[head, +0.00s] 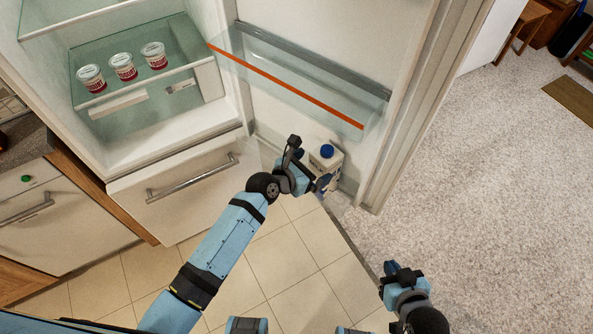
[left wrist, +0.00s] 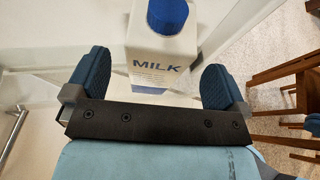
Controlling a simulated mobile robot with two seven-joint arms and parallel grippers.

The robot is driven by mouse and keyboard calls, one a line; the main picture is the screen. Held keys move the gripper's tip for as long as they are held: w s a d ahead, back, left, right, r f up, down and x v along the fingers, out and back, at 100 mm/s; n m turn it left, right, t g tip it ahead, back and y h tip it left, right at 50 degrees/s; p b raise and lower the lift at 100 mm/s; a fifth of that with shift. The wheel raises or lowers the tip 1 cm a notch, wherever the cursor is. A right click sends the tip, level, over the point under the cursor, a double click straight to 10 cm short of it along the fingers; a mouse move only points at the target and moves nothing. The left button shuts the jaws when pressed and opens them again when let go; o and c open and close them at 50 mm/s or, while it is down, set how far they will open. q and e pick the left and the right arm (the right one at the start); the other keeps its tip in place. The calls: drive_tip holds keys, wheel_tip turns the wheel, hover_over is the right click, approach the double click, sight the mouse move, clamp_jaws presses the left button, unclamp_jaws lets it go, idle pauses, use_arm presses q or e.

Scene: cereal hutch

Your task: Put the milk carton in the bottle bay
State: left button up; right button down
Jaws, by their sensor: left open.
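The milk carton (head: 327,157) is white with a blue cap and stands upright in the low bay (head: 346,185) of the open fridge door in the head view. In the left wrist view the carton (left wrist: 161,48), with MILK printed on it, sits between and beyond the fingers. My left gripper (head: 306,174) is open at the carton's near left side; its fingers (left wrist: 158,85) show gaps to the carton on both sides. My right gripper (head: 391,270) is low at the right of the head view, away from the carton; its jaw opening is unclear.
A clear door shelf with an orange edge (head: 290,88) spans the door above the carton. Several red-and-white cups, one of them here (head: 124,67), stand on a glass fridge shelf. A drawer (head: 180,190) is below. Tiled floor (head: 290,260) is clear in front.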

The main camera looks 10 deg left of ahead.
use_arm(q)
drive_tip(key=s+a+f+m+y, duration=0.2)
drive_tip(key=s+a+m, duration=0.6)
drive_tip(key=s+m, duration=0.3)
drive_tip(key=s+a+f+m+t+y, duration=0.1)
drive_tip(key=s+a+f+m+y, duration=0.2)
drive_tip(key=s+a+m, duration=0.6)
drive_tip(key=s+m, duration=0.2)
drive_tip(key=m, duration=0.8)
drive_tip(key=shift+s+a+m+y, duration=0.3)
drive_tip(key=shift+s+m, duration=0.1)
